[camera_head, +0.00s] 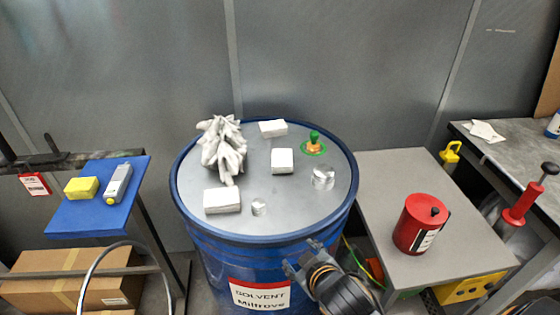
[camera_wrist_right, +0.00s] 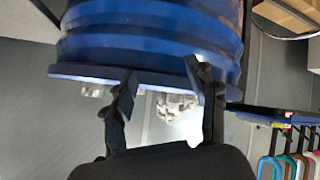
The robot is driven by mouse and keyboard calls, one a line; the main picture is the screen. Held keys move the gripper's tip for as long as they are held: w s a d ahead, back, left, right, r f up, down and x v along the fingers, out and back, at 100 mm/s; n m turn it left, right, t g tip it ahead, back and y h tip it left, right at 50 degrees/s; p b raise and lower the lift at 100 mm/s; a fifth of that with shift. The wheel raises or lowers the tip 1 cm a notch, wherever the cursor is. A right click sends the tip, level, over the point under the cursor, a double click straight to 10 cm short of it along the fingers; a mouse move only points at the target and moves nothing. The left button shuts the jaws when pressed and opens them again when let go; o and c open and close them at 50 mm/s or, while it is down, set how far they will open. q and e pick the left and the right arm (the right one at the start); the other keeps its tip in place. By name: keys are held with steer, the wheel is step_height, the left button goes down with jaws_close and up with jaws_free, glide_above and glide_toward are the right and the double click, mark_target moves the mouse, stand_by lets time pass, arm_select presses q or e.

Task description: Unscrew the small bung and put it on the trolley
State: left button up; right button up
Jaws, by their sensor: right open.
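The small bung (camera_head: 259,207) is a short silver plug on the grey lid of the blue drum (camera_head: 330,208), near its front middle. A larger silver bung (camera_head: 323,177) sits at the right of the lid. My right gripper (camera_head: 302,256) is open and empty, low in front of the drum's front rim and to the right of the small bung. In the right wrist view its fingers (camera_wrist_right: 160,76) stand apart before the upside-down drum. The trolley (camera_head: 395,174), with a grey top, stands right of the drum. My left gripper is out of view.
On the lid lie a crumpled white rag (camera_head: 222,150), several white blocks (camera_head: 282,161) and a green-handled brass fitting (camera_head: 314,142). A red can (camera_head: 421,224) stands at the trolley's front right; the trolley's left and back are clear. A blue shelf (camera_head: 92,213) is at left.

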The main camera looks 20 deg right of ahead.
steer(key=w+a+r+n+t+y, duration=0.35)
steer(key=w+r+n+t, duration=0.2)
steer(key=r, duration=0.55)
steer(key=w+a+r+n+t+y, duration=0.3)
steer(key=w+a+r+n+t, duration=0.25)
steer(key=r, duration=0.65)
steer(key=s+a+r+n+g+y, duration=0.1)
steer(key=a+r+n+g+y, duration=0.2)
steer(key=a+n+g+y, duration=0.5)
steer(key=s+a+r+n+g+y, duration=0.1)
steer(key=a+r+n+g+y, duration=0.15)
steer(key=n+y, duration=0.6)
steer(key=n+g+h, duration=0.8)
steer(key=n+h, duration=0.7)
steer(key=h, duration=0.4)
glide_toward(259, 202)
steer(key=shift+m, duration=0.25)
steer(key=p+x, duration=0.3)
steer(key=x, duration=0.5)
steer(key=shift+a+f+p, duration=0.15)
steer(key=shift+f+p, duration=0.2)
steer(key=shift+p, duration=0.05)
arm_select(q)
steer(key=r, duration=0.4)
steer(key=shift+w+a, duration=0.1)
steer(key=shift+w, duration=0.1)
